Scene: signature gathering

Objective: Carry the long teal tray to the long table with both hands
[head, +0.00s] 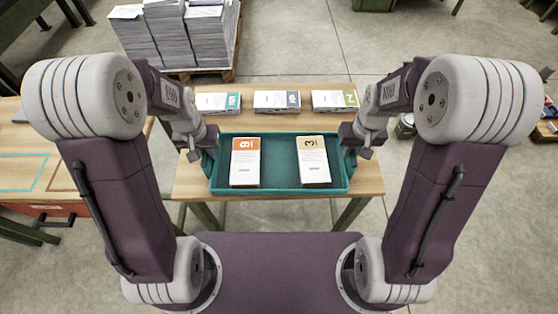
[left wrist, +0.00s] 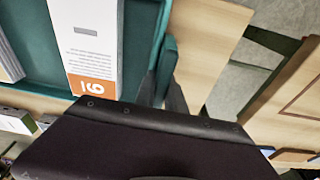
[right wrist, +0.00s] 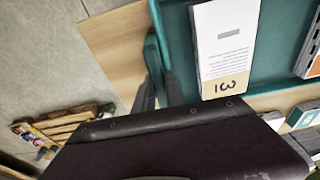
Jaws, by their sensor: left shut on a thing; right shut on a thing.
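The long teal tray (head: 280,175) is level in front of me over a wooden table (head: 360,178); I cannot tell whether it touches the top. It holds a booklet with an orange band (head: 245,165) at left and one with a tan band marked 3 (head: 313,165) at right. My left gripper (head: 207,158) is shut on the tray's left end, and its fingers show at the tray's wall in the left wrist view (left wrist: 160,88). My right gripper (head: 350,157) is shut on the right end, with its fingers at the wall in the right wrist view (right wrist: 157,85).
Three booklet stacks, teal-banded (head: 217,102), grey-banded (head: 277,101) and green-banded (head: 335,100), stand along the table's back. Another wooden table (head: 22,150) with outlined areas is at left. Tall paper stacks (head: 165,40) sit on a pallet behind. Floor at right is mostly clear.

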